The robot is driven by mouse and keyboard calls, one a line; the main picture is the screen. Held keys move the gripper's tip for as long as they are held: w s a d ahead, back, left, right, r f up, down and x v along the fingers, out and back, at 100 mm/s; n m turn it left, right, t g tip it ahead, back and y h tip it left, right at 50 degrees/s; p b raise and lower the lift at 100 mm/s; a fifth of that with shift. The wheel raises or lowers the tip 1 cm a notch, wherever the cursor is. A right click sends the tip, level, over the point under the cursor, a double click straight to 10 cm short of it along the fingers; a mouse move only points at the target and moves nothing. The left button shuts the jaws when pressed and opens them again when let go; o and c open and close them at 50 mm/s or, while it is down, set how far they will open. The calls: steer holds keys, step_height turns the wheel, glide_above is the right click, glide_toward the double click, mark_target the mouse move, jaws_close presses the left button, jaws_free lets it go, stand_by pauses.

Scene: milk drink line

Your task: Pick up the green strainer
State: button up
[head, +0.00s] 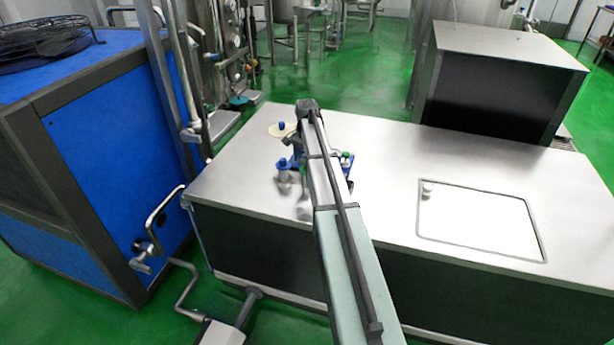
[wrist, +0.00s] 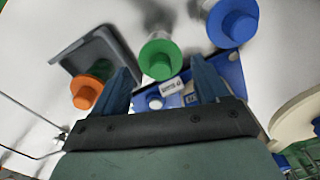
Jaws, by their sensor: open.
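The green strainer (wrist: 160,58) shows in the wrist view as a round green top on a pale body, seen from above. My gripper (wrist: 161,72) is open, its two blue-grey fingers pointing toward it. The green top appears between and just beyond the fingertips; the height gap and any contact cannot be judged. The gripper holds nothing that I can see. In the head view a small green top (head: 346,156) shows just right of my arm, which hides most of the area around the gripper.
A blue-topped piece (wrist: 232,22) stands right of the green one, an orange-topped piece (wrist: 88,92) left, beside a grey tray (wrist: 72,62). A blue labelled part (wrist: 234,76) lies close by. A cream disc (wrist: 292,118) is at right. The steel tabletop (head: 390,160) is mostly clear at right.

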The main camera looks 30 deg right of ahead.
steer(key=shift+w+d+f, duration=0.1)
steer(key=shift+d+f, duration=0.05)
steer(key=shift+f, duration=3.25)
steer(key=c, duration=0.8)
steer(key=shift+c, duration=0.2)
steer(key=shift+r, duration=0.15)
